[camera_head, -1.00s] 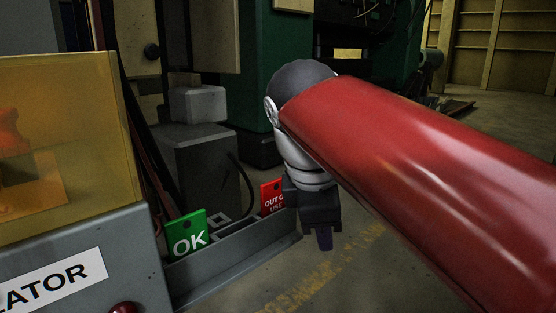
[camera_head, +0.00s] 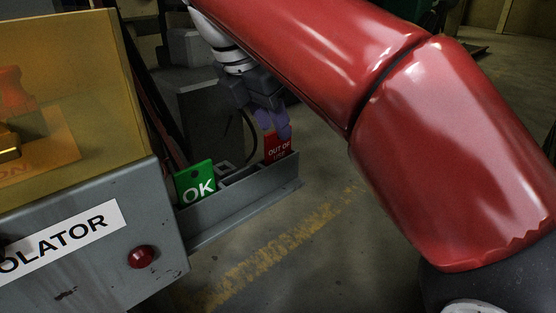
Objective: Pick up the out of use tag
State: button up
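The red out of use tag (camera_head: 278,152) stands upright in the right end of a grey tray (camera_head: 240,196), its white lettering facing me. My gripper (camera_head: 272,122) is over the tag's top, with its purple fingers pointing down. One finger shows left of the tag's top and one at its right. The fingers look apart, with the tag's upper edge between or just behind them. I cannot tell whether they touch it. The green OK tag (camera_head: 195,183) stands at the left end of the same tray.
The grey isolator box (camera_head: 100,245) with a red button (camera_head: 142,257) and a yellow transparent cover (camera_head: 70,110) stands left of the tray. A grey block (camera_head: 205,110) is behind the tray. The floor with a worn yellow line (camera_head: 270,250) is clear in front.

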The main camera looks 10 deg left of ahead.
aim_at(276, 149)
jog(key=x, duration=0.3)
jog(key=shift+w+d+f+b, duration=0.1)
jog(key=shift+w+f+b, duration=0.05)
jog(key=shift+b, duration=0.2)
grip_shut()
